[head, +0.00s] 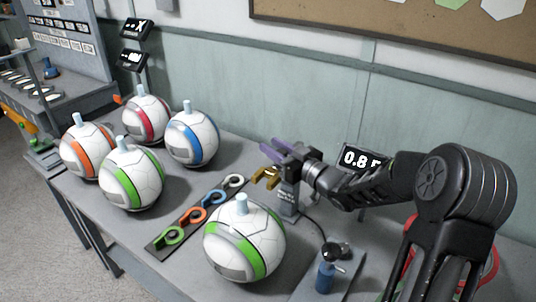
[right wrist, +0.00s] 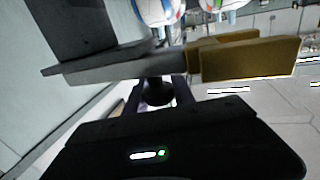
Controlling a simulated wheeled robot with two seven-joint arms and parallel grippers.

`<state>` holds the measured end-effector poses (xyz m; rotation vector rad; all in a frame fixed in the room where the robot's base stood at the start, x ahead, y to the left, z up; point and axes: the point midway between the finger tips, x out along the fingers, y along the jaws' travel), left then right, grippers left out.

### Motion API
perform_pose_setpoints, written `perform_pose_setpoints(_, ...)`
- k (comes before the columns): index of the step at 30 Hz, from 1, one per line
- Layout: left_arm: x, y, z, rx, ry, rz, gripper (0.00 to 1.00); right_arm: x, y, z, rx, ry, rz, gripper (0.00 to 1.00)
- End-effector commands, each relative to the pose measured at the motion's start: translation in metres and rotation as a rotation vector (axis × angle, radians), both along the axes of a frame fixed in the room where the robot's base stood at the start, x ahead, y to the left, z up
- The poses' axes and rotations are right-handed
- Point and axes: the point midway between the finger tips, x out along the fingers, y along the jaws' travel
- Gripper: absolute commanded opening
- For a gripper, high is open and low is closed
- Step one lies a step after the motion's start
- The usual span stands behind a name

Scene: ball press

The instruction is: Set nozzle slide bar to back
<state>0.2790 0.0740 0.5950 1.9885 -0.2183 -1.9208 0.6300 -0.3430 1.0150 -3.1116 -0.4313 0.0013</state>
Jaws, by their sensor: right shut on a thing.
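My right gripper (head: 272,150) reaches in from the right and is shut at the top of the grey press stand (head: 288,202). Its purple fingers cover most of what they hold, which I take to be the nozzle slide bar. Gold-coloured prongs (head: 265,178) stick out to the left just below the fingers. In the right wrist view a grey bar (right wrist: 125,67) with gold prongs (right wrist: 245,57) crosses in front of the gripper (right wrist: 157,92). The bar's exact slide position is hard to tell. My left gripper is not in view.
A white and green ball (head: 245,245) stands in front of the stand. Several other balls (head: 135,180) are at the table's left. A strip of coloured rings (head: 195,213), a blue pump (head: 326,272) and a display reading about 0.8 (head: 360,158) are nearby. The wall is close behind.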

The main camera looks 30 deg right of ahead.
Motion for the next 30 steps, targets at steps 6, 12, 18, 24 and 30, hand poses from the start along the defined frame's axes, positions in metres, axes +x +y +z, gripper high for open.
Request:
perform_pose_setpoints(6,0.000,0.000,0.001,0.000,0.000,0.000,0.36,0.001,-0.005,0.003,-0.002,-0.005,-0.012,0.33)
perform_pose_setpoints(12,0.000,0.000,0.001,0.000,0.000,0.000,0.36,0.000,-0.004,0.003,-0.002,-0.004,-0.010,0.49)
perform_pose_setpoints(18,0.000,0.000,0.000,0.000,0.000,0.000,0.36,0.000,-0.003,0.002,-0.001,-0.003,-0.007,0.52)
perform_pose_setpoints(24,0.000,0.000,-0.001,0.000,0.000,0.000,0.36,-0.005,-0.005,0.002,-0.002,-0.004,-0.008,0.52)
perform_pose_setpoints(30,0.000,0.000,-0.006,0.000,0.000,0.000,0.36,-0.030,-0.012,0.001,-0.002,-0.004,-0.011,0.52)
